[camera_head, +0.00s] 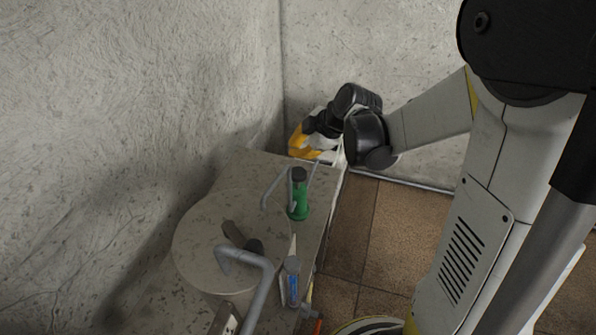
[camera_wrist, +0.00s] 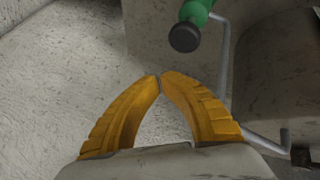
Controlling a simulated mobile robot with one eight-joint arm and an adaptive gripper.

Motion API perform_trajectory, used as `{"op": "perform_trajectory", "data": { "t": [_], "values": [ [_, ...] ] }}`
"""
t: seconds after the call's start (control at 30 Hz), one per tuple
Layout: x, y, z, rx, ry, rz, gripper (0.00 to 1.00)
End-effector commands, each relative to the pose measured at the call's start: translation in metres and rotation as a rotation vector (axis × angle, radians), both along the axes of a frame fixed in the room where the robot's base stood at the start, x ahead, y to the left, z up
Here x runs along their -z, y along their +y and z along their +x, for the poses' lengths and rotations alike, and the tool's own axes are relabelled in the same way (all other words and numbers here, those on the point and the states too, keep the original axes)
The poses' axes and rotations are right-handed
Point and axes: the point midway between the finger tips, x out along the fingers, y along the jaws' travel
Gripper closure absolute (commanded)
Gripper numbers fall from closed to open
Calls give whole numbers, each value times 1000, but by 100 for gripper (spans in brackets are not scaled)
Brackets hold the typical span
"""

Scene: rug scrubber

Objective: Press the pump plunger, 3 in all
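A green cylinder (camera_head: 300,200) with a dark round cap (camera_head: 298,174) stands upright on a grey machine body; it looks like the pump and its plunger. In the wrist view, the dark cap (camera_wrist: 185,37) and part of the green cylinder (camera_wrist: 196,10) show at the top, beyond my fingertips. My gripper (camera_wrist: 160,79) has yellow fingers whose tips meet with nothing between them. In the head view, my gripper (camera_head: 302,146) is behind the green cylinder, near the wall corner, apart from the cap. Its tips are hard to make out there.
A bent grey tube (camera_head: 268,190) stands close beside the green cylinder. A thicker bent pipe (camera_head: 258,285), a round grey lid (camera_head: 195,245) and a small blue-marked tube (camera_head: 293,287) are nearer. Concrete walls (camera_head: 130,100) close in left and behind. Tiled floor (camera_head: 400,230) lies right.

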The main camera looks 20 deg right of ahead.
Motion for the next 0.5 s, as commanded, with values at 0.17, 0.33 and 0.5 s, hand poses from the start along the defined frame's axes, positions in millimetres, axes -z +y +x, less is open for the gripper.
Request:
{"op": "perform_trajectory", "data": {
  "t": [0.17,0.33,0.5],
  "values": [
    [-23,0,1,0,0,0,100],
    [-37,0,1,0,0,0,100],
    [-41,0,0,0,0,0,100]
  ]
}}
